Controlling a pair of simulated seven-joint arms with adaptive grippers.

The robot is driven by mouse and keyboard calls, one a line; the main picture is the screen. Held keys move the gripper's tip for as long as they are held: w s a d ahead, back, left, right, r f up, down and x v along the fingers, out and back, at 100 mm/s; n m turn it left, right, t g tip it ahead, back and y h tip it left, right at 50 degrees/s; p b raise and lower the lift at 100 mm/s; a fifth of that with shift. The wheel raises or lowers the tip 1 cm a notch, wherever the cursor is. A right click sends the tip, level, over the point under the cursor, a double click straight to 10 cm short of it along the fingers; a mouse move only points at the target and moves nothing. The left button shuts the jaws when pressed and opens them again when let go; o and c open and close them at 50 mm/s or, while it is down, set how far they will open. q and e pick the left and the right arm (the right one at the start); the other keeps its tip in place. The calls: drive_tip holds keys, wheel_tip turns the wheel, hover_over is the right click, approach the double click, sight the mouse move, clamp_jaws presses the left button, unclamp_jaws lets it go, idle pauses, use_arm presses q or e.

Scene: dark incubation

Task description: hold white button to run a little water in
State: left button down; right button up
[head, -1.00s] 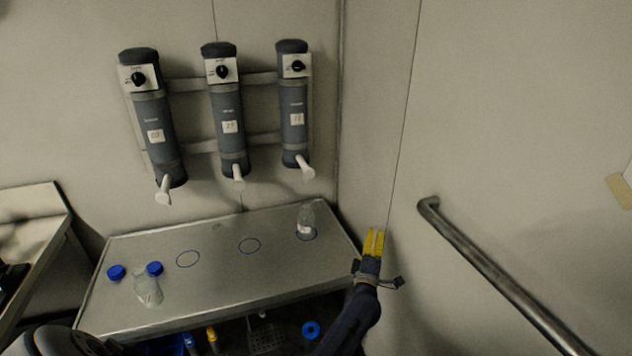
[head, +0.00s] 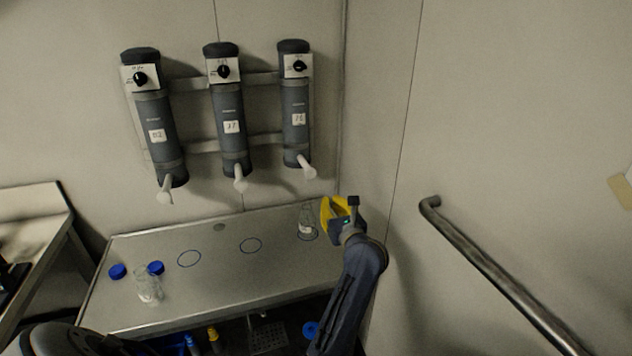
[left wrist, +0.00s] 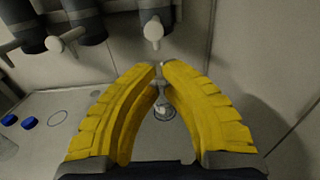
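Three grey cylindrical dispensers hang on the back wall. The right dispenser (head: 295,110) has a white round-ended piece (head: 307,170) sticking out at its foot; it also shows in the left wrist view (left wrist: 153,32). I cannot make out any other white button. A clear bottle (head: 306,222) stands below it on the blue ring at the bench's right end; it shows between my fingers in the left wrist view (left wrist: 163,110). My left gripper (head: 326,210) is just right of the bottle in the head view, its yellow fingers slightly apart and empty. My right gripper is not in view.
The metal bench (head: 215,270) has two bare blue rings in its middle. Two blue caps (head: 117,271) and another clear bottle (head: 149,287) are at its left end. The middle dispenser (head: 229,115) and left dispenser (head: 155,120) hang alongside. A metal rail (head: 500,277) runs along the right wall.

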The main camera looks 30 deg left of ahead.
sight(314, 177)
use_arm(q)
drive_tip(key=shift+w+a, duration=0.1)
drive_tip(key=x, duration=1.3)
drive_tip(key=shift+w+a, duration=0.2)
drive_tip(key=shift+a, duration=0.05)
drive_tip(key=shift+a, duration=0.1)
drive_tip(key=shift+x, duration=1.1)
drive_tip(key=shift+r, duration=0.1)
drive_tip(key=shift+a, duration=0.25)
idle(1.7)
drive_tip(key=shift+s+d, duration=0.25)
drive_tip(key=shift+d, duration=0.2)
drive_tip(key=v, duration=1.3)
drive_tip(key=shift+d, duration=0.25)
